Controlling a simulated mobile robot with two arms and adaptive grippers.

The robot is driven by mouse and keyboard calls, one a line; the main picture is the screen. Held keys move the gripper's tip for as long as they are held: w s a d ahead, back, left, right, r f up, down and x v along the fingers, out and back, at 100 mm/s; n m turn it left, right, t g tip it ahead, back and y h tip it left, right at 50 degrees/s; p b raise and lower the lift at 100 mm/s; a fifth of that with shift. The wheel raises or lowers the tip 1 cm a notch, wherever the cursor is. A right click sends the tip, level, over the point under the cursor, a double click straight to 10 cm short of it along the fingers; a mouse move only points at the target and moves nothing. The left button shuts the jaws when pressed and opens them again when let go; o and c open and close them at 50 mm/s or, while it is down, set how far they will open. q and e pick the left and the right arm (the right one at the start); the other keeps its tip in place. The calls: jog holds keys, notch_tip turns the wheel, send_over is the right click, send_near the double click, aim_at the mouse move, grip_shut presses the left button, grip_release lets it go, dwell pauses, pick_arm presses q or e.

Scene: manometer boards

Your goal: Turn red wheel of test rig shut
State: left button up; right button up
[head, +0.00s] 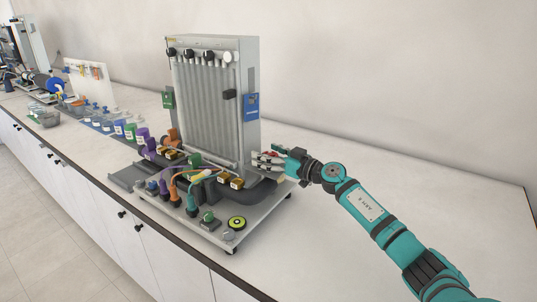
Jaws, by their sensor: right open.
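The test rig is a grey manometer board (207,110) standing upright on a base plate (225,232) with pipes, hoses and valves. My right gripper (262,162) is at the lower right side of the board, above the thick dark pipe. Its fingers are apart and point left. A red wheel cannot be made out clearly; the fingers cover part of the fittings there. Whether the gripper touches anything cannot be told. My left gripper is not in view.
Colored bottles (130,131) stand left of the rig. Another rig with a blue wheel (56,86) is at the far left. The bench top (400,190) right of the rig is clear.

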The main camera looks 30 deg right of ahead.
jog(key=c, duration=1.2)
jog(key=shift+w+f, duration=0.1)
jog(key=shift+w+a+f, duration=0.1)
jog(key=shift+f, duration=0.05)
jog(key=shift+c, duration=0.6)
